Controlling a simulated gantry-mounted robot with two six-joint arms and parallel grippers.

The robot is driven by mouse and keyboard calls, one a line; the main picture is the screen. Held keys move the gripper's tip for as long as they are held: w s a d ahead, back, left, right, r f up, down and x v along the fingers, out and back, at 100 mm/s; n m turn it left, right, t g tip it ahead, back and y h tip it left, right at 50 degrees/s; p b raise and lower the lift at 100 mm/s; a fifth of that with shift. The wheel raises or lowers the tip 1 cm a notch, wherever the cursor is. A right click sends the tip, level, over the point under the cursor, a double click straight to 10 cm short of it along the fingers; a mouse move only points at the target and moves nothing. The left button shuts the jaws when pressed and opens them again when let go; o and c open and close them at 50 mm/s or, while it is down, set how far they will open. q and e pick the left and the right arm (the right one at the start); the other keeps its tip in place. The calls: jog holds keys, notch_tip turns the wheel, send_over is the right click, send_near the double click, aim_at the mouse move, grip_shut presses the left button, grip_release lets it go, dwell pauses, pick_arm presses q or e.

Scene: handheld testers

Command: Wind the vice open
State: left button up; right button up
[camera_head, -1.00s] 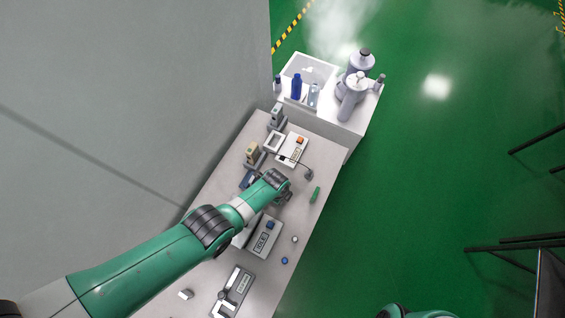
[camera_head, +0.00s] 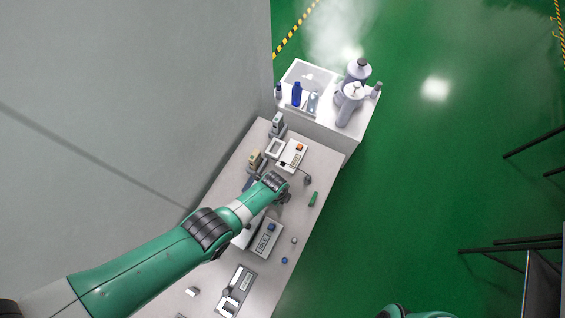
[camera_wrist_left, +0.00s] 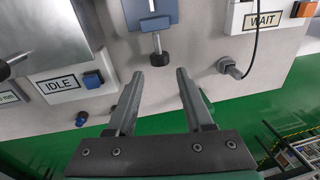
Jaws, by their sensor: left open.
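The vice is the blue block (camera_wrist_left: 157,14) at the top of the left wrist view, with a grey screw running down to a black knob (camera_wrist_left: 159,58). In the head view only a bit of the blue vice (camera_head: 249,183) shows behind my left arm. My left gripper (camera_wrist_left: 159,76) is open and empty. In the left wrist view its two fingertips lie to either side of and just below the knob, with a gap to it; their depth relative to it is hard to tell. My left gripper (camera_head: 286,196) also shows in the head view, over the bench. My right gripper is out of view.
An IDLE tester box (camera_wrist_left: 62,84) with a blue button stands left of the vice. A WAIT box (camera_wrist_left: 264,18) and a cabled probe (camera_wrist_left: 230,68) are to its right. A small blue knob (camera_wrist_left: 81,118) lies near the bench edge. A green item (camera_head: 314,199) lies beyond my gripper.

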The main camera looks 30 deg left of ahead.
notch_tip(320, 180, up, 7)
jog(key=p, duration=0.4)
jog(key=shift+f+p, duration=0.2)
jog(key=shift+p, duration=0.15)
